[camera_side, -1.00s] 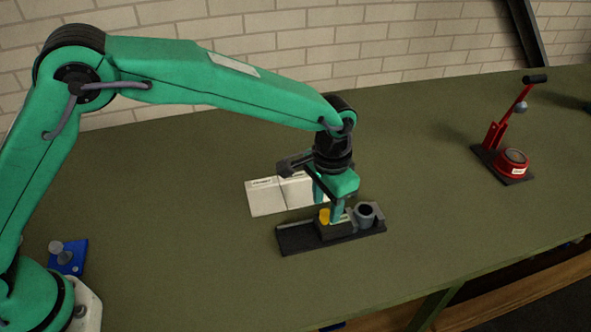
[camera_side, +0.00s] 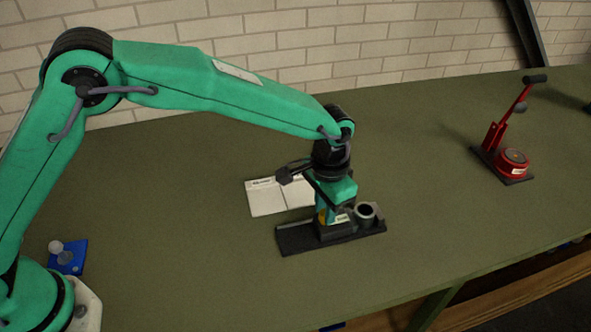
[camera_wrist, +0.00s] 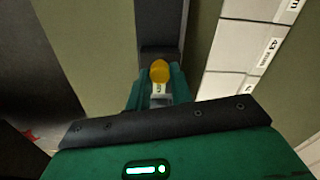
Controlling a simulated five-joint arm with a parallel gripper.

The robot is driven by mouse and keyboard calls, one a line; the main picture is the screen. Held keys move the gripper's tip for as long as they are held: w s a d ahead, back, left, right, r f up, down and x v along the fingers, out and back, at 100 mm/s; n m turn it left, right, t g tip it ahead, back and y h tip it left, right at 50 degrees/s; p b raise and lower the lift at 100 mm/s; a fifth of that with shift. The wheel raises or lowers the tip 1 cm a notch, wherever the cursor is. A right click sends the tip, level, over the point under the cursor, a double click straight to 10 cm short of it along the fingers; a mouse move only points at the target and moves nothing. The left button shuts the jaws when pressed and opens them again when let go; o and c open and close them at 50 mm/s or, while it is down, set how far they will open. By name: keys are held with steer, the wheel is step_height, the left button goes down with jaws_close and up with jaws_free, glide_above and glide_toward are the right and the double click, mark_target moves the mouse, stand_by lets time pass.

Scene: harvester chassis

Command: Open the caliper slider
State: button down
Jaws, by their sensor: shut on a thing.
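The caliper is a long black rail (camera_side: 297,239) on the green table, with a dark slider block (camera_side: 330,231) close to a grey ring-shaped cylinder (camera_side: 366,213) at the rail's right end. A yellow knob (camera_side: 322,216) stands on the slider block. My gripper (camera_side: 329,215) is down over the block and shut on the slider, around the knob. In the wrist view the yellow knob (camera_wrist: 160,71) sits between the green fingers (camera_wrist: 158,88), with the dark rail (camera_wrist: 160,25) running away beyond it. The exact contact is partly hidden.
White labelled panels (camera_side: 267,197) lie just behind the rail. A red lever device (camera_side: 512,163) stands at the far right. A blue block with a pale knob (camera_side: 67,257) is at the left near my base. The table in front of the rail is clear.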

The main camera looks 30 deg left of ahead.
steer(key=shift+s+a, duration=0.75)
steer(key=c, duration=1.2)
jaws_free()
steer(key=shift+c, duration=0.2)
steer(key=shift+r, duration=0.15)
step_height(320, 180, up, 8)
steer(key=shift+f, duration=0.2)
